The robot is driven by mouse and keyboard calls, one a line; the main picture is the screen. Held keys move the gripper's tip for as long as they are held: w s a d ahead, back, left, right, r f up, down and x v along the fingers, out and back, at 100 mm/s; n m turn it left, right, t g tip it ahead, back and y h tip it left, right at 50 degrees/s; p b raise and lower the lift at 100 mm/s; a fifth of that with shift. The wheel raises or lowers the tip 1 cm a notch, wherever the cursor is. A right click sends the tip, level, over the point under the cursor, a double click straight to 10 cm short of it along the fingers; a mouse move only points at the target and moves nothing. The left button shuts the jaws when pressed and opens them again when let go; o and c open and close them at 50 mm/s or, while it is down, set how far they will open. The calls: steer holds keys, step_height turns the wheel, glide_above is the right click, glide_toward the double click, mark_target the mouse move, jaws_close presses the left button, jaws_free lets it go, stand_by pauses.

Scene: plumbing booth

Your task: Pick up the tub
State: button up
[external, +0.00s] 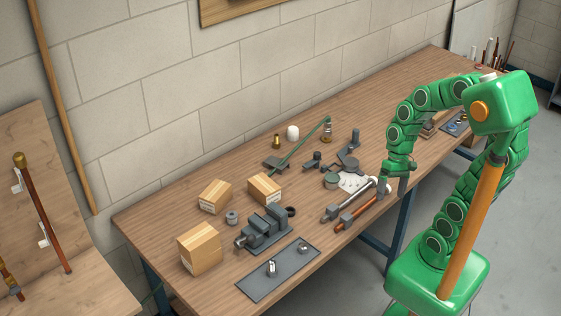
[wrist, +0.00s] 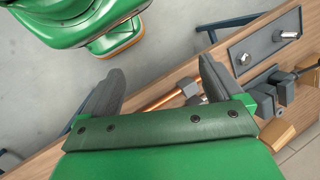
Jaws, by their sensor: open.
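A small white rounded container (external: 292,132), which may be the tub, stands upright near the back of the workbench beside a brass piece. A low grey-green round container (external: 331,181) stands nearer the middle; I cannot tell for sure which of them is the tub. My gripper (external: 396,184) points down over the bench's front edge, to the right of both and apart from them. In the wrist view my gripper (wrist: 158,82) has its two dark fingers wide apart with nothing held. Neither container shows clearly there.
A copper pipe tool (external: 357,213) lies near my gripper and shows in the wrist view (wrist: 158,101). A long green-handled tool (external: 300,146) lies near the white container.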

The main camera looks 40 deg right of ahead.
steer(key=w+a+f+m+t+y, duration=0.1)
steer(key=w+a+f+m+y, duration=0.1)
steer(key=w+m+y, duration=0.4)
steer(key=m+t, duration=1)
steer(key=m, duration=0.7)
glide_toward(336, 177)
steer(key=shift+s+a+f, duration=0.15)
steer(key=shift+a, duration=0.35)
steer(key=shift+f, duration=0.1)
steer(key=shift+t, duration=0.3)
steer(key=shift+x, duration=3.4)
steer(key=shift+w+d+f+x, duration=0.1)
steer(key=shift+d+x, duration=0.05)
steer(key=shift+x, duration=1.1)
steer(key=shift+w+d+f+x, duration=0.1)
steer(key=shift+d+x, duration=0.05)
steer(key=shift+x, duration=1.15)
